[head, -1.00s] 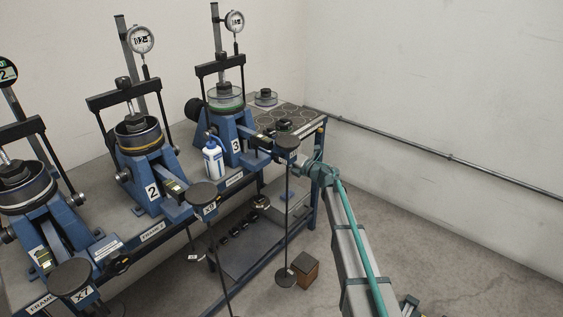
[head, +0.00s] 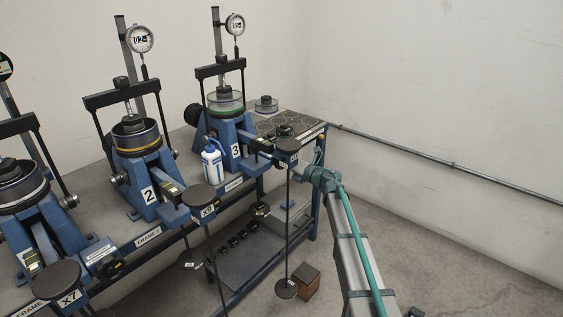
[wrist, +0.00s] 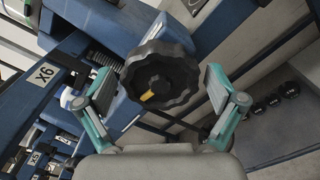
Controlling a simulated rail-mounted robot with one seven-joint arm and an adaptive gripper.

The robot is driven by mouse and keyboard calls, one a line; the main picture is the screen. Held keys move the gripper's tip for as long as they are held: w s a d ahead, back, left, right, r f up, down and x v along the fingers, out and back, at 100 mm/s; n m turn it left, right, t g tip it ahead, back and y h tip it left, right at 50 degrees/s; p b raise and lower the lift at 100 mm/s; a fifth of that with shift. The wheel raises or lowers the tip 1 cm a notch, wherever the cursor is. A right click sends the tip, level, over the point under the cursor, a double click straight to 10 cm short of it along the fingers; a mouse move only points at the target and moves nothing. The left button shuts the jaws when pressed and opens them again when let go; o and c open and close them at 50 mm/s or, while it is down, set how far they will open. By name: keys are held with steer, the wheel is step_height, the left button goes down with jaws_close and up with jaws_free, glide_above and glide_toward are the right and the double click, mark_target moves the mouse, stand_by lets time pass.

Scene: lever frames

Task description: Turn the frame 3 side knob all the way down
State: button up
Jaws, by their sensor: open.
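Frame 3 (head: 236,151) is a blue lever frame at the right end of the bench, with a dial gauge above it. In the wrist view a black scalloped knob (wrist: 160,80) with a yellow mark near its lower rim faces me, on a blue body. My gripper (wrist: 160,92) is open, with one teal finger on each side of the knob and gaps showing at both sides. Whether the pads touch it farther in, I cannot tell. In the head view my arm reaches in beside frame 3; the fingers and the knob are hard to make out there.
A black disc weight hanger (head: 287,145) hangs in front of frame 3, close to my wrist. A white-and-blue bottle (head: 212,160) stands left of frame 3. Frame 2 (head: 148,193) is farther left. A brown box (head: 309,282) sits on the floor. The floor to the right is open.

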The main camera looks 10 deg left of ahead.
steer(key=v, duration=0.5)
steer(key=shift+s+d, duration=0.15)
steer(key=shift+d, duration=0.05)
